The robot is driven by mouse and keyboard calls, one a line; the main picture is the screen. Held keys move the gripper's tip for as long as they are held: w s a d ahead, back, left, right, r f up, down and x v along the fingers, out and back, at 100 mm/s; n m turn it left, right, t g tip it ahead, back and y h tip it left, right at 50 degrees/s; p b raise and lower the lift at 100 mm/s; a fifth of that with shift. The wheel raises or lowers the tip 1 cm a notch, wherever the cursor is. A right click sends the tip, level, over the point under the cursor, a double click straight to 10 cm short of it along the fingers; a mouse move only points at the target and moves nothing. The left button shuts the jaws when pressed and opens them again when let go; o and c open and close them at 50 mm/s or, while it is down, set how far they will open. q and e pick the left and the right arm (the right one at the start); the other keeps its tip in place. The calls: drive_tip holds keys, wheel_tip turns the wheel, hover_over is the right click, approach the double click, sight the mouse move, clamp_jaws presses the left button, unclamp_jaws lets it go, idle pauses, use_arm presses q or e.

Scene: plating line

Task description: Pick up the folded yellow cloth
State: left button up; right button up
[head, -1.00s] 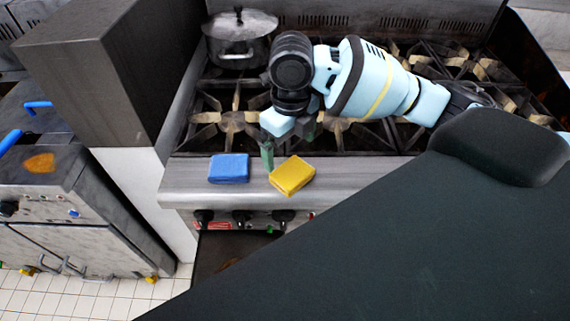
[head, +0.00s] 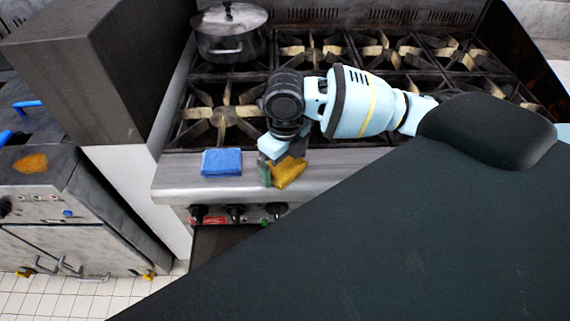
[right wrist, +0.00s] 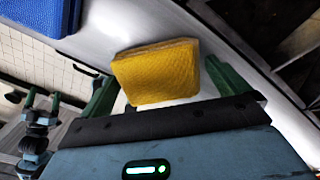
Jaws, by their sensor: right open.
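The folded yellow cloth (head: 287,173) lies on the steel front ledge of the stove, partly covered by my right gripper in the head view. In the right wrist view the yellow cloth (right wrist: 157,72) sits between the two green fingers. My right gripper (head: 274,170) is over the cloth, pointing down, with its jaws open.
A folded blue cloth (head: 222,162) lies on the ledge just left of the yellow one; it also shows in the right wrist view (right wrist: 38,14). A steel pot (head: 231,35) stands on the back left burner. Knobs (head: 236,213) line the stove front below the ledge.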

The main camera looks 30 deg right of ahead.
sight(284, 164)
drive_tip(key=c, duration=0.9)
drive_tip(key=shift+r, duration=0.4)
wheel_tip(284, 164, up, 3)
drive_tip(key=shift+s+a+f, duration=0.1)
drive_tip(key=shift+a, duration=0.05)
drive_tip(key=s+a, duration=0.3)
drive_tip(key=a, duration=0.1)
drive_tip(key=s+a+r, duration=0.1)
drive_tip(key=s+a, duration=0.2)
drive_tip(key=a, duration=0.1)
drive_tip(key=s+a, duration=0.4)
drive_tip(key=shift+s+r, duration=0.1)
drive_tip(key=shift+r, duration=0.1)
